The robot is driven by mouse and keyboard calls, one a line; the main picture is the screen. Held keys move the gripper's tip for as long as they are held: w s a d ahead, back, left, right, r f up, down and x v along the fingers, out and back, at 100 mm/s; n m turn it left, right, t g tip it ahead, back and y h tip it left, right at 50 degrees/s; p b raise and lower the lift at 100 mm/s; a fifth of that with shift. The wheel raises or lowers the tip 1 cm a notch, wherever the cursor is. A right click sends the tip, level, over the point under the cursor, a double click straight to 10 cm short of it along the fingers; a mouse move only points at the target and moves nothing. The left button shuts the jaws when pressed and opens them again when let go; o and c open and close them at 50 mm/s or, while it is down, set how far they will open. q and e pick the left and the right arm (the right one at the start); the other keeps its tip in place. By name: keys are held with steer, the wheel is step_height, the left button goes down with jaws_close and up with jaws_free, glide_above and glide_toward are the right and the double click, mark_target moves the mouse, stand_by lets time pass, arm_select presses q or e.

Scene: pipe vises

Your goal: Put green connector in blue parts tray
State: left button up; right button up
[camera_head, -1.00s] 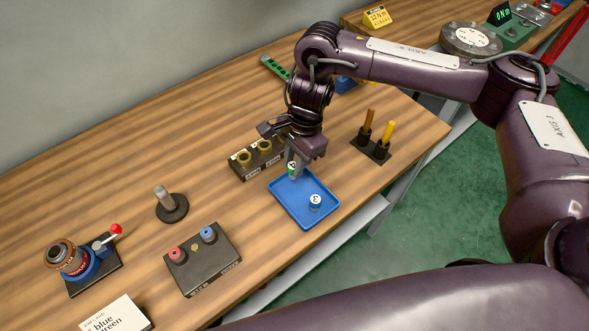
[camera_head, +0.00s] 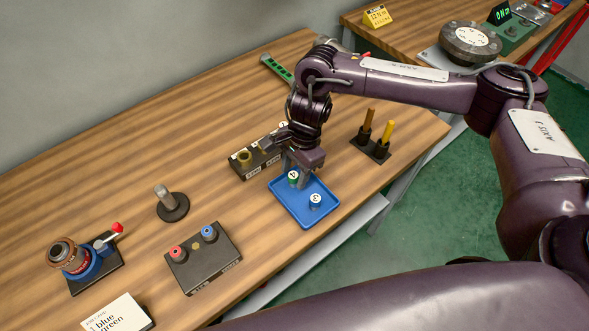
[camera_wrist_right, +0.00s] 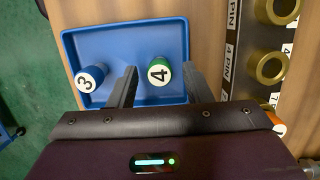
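The green connector (camera_head: 293,178), with a white top marked 4, stands upright in the blue parts tray (camera_head: 290,208) near its far-left side. It also shows in the right wrist view (camera_wrist_right: 158,77), between the fingers with a gap on each side. My right gripper (camera_head: 296,174) is open just above and around the connector, and the wrist view shows its two fingers (camera_wrist_right: 159,70) apart. A blue connector (camera_head: 315,201) marked 3 stands in the same tray, outside the fingers. My left gripper is not in view.
A black block with brass sockets (camera_head: 245,160) is beside the tray at the left. A black holder with orange and yellow pins (camera_head: 372,148) stands at the right. A box with red and blue knobs (camera_head: 203,259) sits in front left.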

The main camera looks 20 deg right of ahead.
steer(key=shift+r, duration=0.25)
steer(key=shift+w+r, duration=0.1)
steer(key=shift+r, duration=0.2)
step_height(320, 180, up, 11)
steer(key=d, duration=0.2)
steer(key=shift+w, duration=0.25)
steer(key=shift+d, duration=0.1)
